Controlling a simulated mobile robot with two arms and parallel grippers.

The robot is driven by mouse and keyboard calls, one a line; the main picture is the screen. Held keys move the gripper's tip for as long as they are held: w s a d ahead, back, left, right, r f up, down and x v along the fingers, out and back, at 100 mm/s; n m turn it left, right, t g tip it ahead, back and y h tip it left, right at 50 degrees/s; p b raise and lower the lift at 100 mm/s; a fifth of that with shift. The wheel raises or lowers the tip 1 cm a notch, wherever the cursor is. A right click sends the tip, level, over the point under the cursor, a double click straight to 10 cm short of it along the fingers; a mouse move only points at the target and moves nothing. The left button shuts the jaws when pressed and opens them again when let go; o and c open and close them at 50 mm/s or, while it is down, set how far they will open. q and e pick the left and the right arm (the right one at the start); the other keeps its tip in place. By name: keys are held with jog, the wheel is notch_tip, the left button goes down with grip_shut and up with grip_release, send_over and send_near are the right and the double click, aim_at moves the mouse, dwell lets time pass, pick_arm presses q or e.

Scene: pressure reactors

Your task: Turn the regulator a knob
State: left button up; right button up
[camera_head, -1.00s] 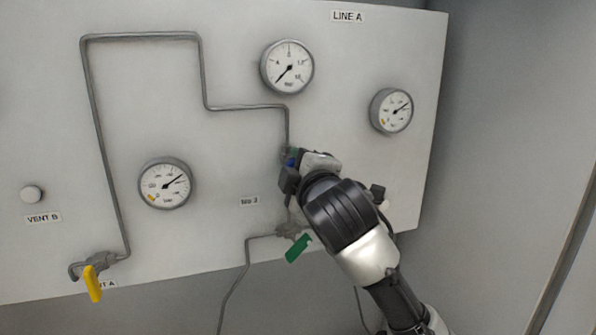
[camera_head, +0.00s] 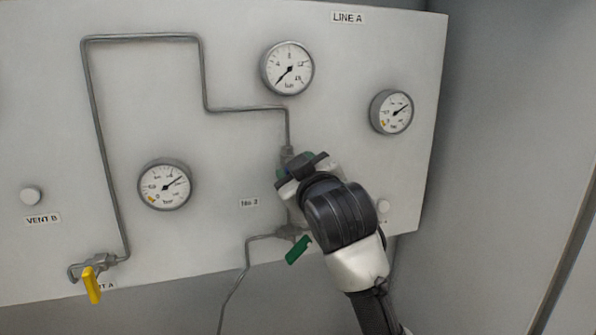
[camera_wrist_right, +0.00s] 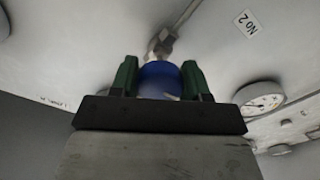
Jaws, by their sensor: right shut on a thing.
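The regulator A knob is a blue round knob (camera_wrist_right: 159,80), seen in the right wrist view between the two green fingers of my right gripper (camera_wrist_right: 159,76). The fingers are shut on its sides. In the head view my right gripper (camera_head: 290,173) is at the panel (camera_head: 235,150), below the end of the grey pipe, and its body hides most of the knob. A metal fitting (camera_wrist_right: 161,44) and pipe lie just beyond the knob in the wrist view. My left gripper is not in view.
Dial gauges stand on the panel, one above the gripper (camera_head: 287,68), one at right (camera_head: 391,111) and one at left (camera_head: 165,184). A green valve handle (camera_head: 298,250) is just below my right gripper. A yellow handle (camera_head: 92,284) is at lower left.

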jog(key=shift+f+m, duration=0.15)
jog(key=shift+m, duration=0.15)
jog(key=o, duration=0.9)
jog(key=b+v, duration=0.4)
jog(key=v, duration=0.6)
jog(key=shift+s+d+b, duration=0.15)
jog(key=shift+s+b, duration=0.25)
